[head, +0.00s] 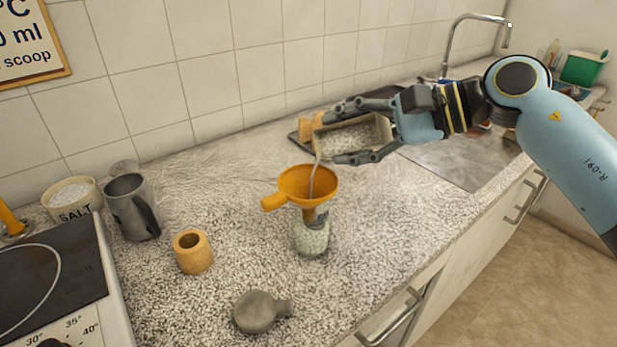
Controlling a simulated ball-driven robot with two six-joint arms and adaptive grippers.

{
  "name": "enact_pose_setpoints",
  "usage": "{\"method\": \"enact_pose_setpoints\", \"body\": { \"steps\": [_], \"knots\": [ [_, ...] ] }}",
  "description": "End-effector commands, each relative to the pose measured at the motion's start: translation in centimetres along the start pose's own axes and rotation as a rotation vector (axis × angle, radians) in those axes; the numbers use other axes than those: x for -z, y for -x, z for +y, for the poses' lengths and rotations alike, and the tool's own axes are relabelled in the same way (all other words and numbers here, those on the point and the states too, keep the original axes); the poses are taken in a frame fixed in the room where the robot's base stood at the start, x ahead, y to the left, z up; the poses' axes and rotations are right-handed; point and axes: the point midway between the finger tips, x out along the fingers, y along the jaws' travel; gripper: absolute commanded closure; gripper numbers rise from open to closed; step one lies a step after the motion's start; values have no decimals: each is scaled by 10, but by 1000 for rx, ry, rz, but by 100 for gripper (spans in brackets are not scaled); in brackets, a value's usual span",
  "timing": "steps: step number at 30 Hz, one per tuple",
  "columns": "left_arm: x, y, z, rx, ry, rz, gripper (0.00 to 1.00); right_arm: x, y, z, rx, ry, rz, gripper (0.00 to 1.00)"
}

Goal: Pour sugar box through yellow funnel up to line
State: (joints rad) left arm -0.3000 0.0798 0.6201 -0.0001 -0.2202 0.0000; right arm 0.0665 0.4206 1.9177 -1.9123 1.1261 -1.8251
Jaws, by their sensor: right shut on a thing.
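My right gripper (341,134) is shut on the open sugar box (383,129), one finger along each side. The box is tipped above and to the right of the yellow funnel, and whitish grains show inside it. A thin pale stream runs from its lower left corner down into the yellow funnel (311,183). The funnel sits in the mouth of a clear glass bottle (312,238), upright on the counter. Pale grains show in the bottle; a dark label is near its neck. I cannot make out a fill line. My left gripper is out of view.
A metal mug (131,207), a SALT bowl (72,198), a wooden cup (193,252) and a grey lidded-looking round item (258,311) stand left and in front. A stove (60,290) is at left, the sink (465,165) at right. A dark tray lies behind the box.

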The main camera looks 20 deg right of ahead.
Motion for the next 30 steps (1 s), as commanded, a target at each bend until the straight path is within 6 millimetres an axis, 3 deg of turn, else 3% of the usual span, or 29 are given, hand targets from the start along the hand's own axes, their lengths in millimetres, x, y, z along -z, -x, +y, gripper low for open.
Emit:
{"method": "enact_pose_setpoints", "body": {
  "steps": [30],
  "knots": [
    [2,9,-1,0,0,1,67,-4,-1,1,-1,71,37,98]
  ]
}}
